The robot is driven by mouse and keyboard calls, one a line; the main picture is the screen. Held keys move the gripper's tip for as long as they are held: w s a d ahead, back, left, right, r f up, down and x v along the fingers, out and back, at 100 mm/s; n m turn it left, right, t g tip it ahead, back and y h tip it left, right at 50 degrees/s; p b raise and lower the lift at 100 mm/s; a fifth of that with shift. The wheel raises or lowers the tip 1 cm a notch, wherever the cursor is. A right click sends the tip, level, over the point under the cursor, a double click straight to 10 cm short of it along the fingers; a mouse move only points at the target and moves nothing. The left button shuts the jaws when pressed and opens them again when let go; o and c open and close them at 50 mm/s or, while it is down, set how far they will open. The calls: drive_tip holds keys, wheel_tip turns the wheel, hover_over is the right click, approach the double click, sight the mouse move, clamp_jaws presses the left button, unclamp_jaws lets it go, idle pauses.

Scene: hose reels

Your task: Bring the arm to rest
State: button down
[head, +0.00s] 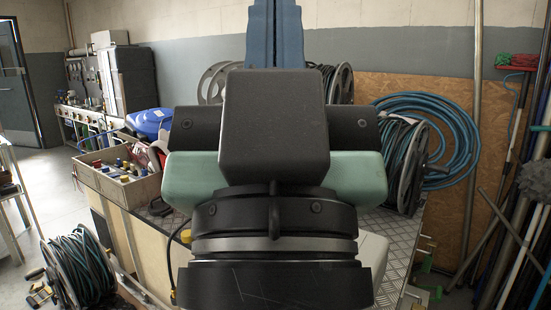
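My own arm fills the middle of the head view, seen close from behind. A round black joint with a silver ring is at the bottom, with a black box, a black crossbar and pale green parts above it. A blue two-part piece rises in line with it to the top edge of the picture. It may be part of my gripper (276,30), but I cannot tell whether the gripper is open or shut. Nothing held shows. The arm hides much of the bench behind it.
A metal-topped bench (391,238) stands behind the arm. It carries a wooden box (126,183) of small items and a hose reel (409,165). Another reel (80,268) stands on the floor at left. Poles (520,215) lean at right. Open floor (42,215) shows at left.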

wheel_tip(320, 180, up, 15)
drive_tip(key=p, duration=1.2)
